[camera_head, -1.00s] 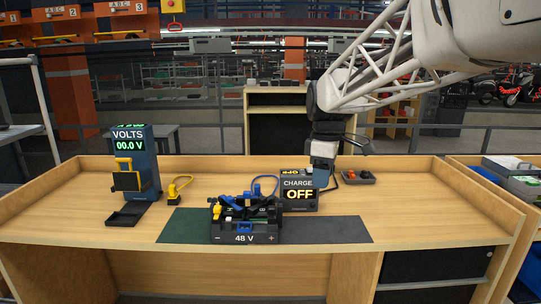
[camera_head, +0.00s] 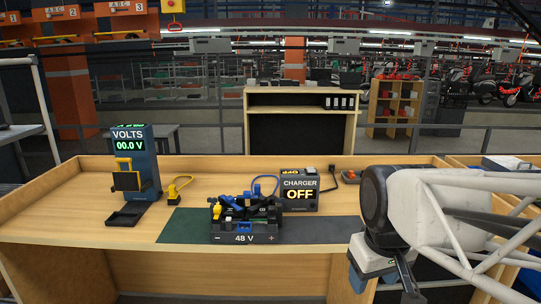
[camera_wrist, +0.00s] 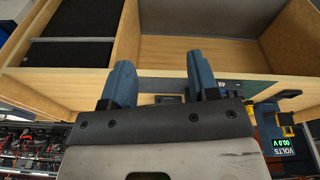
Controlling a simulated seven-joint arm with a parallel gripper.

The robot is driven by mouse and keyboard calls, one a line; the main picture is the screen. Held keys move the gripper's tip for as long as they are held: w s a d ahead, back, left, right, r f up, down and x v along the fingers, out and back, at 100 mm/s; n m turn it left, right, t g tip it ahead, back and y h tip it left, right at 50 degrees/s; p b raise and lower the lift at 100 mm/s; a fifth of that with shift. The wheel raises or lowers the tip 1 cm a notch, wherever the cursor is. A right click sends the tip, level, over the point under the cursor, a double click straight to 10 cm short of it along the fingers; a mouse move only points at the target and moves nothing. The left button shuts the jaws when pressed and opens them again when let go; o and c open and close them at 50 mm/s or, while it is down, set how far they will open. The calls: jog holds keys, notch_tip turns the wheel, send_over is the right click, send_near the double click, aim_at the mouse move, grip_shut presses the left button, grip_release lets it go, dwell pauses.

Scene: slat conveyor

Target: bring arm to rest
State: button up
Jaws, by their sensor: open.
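My gripper shows in the wrist view (camera_wrist: 160,85), its two blue-grey fingers apart with nothing between them. In the head view my arm's wrist end is at the lower right, in front of the bench's right front edge; the fingertips are not clearly visible there. The workbench (camera_head: 90,215) has a pale wood top. On it stand a 48 V battery pack (camera_head: 245,238), a charger reading OFF (camera_head: 300,192) and a volt meter reading 00.0 V (camera_head: 132,150). My arm hides the bench's right front part.
A yellow plug (camera_head: 175,190) lies right of the meter. A bench rim runs around the top. The bench's left front is clear.

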jog(key=s+f+m, duration=0.2)
jog(key=s+f, duration=0.1)
jog(key=s, duration=0.3)
jog(key=shift+d+f+m, duration=0.35)
jog(key=shift+f+m, duration=0.05)
dwell(0.8)
